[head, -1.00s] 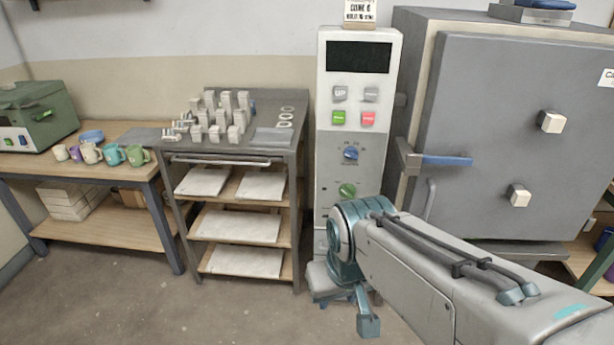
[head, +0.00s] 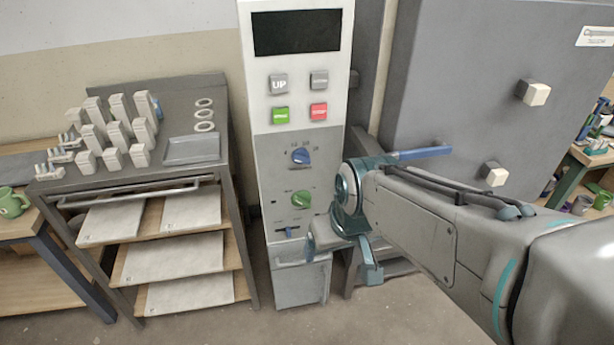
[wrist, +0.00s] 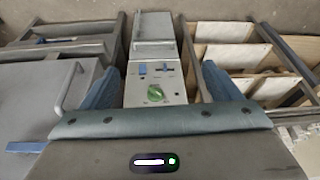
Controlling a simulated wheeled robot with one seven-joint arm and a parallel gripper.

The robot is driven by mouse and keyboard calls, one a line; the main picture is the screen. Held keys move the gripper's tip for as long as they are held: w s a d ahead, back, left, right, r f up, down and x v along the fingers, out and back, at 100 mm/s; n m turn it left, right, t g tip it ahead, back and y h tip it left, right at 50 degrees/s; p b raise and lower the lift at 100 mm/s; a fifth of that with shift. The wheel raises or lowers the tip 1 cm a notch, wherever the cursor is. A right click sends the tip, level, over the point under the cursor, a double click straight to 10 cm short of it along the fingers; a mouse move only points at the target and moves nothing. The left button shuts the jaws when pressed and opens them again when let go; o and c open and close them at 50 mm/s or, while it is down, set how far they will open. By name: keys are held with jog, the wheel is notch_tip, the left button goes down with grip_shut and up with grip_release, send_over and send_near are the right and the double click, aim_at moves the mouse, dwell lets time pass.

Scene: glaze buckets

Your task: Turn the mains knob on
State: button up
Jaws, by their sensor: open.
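The tall grey control panel (head: 262,180) carries a blue knob (head: 301,157) and, below it, a green knob (head: 302,199). A small blue switch (head: 289,232) sits under the green knob. The labels are too small to read, so I cannot tell by text which is the mains knob. My gripper (head: 345,240) is in front of the panel's lower right side, partly hidden by my own wrist. In the wrist view my open gripper (wrist: 160,80) has its blue fingers apart, with the green knob (wrist: 155,93) showing between them, untouched and upside down.
The grey kiln (head: 450,90) with a blue-handled latch (head: 420,153) stands right of the panel. A rack (head: 245,250) with shelves and small blocks on top stands to the left. A wooden table (head: 30,235) with a green mug is at far left.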

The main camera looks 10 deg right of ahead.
jog(key=w+a+f+n+t+y+b, duration=0.1)
jog(key=w+a+f+n+b, duration=0.15)
jog(key=w+f, duration=0.3)
jog(key=w+a+f+n+t+b, duration=0.1)
jog(key=w+f+b, duration=0.3)
jog(key=f, duration=0.2)
jog(key=n+t+h+b, duration=0.7)
jog(key=n+t+b, duration=0.8)
jog(key=n+b, duration=0.4)
send_near(303, 205)
jog(key=b+x, duration=0.1)
jog(key=x, duration=0.8)
jog(key=shift+w+r, duration=0.15)
jog(key=shift+w, duration=0.1)
jog(key=c, duration=1)
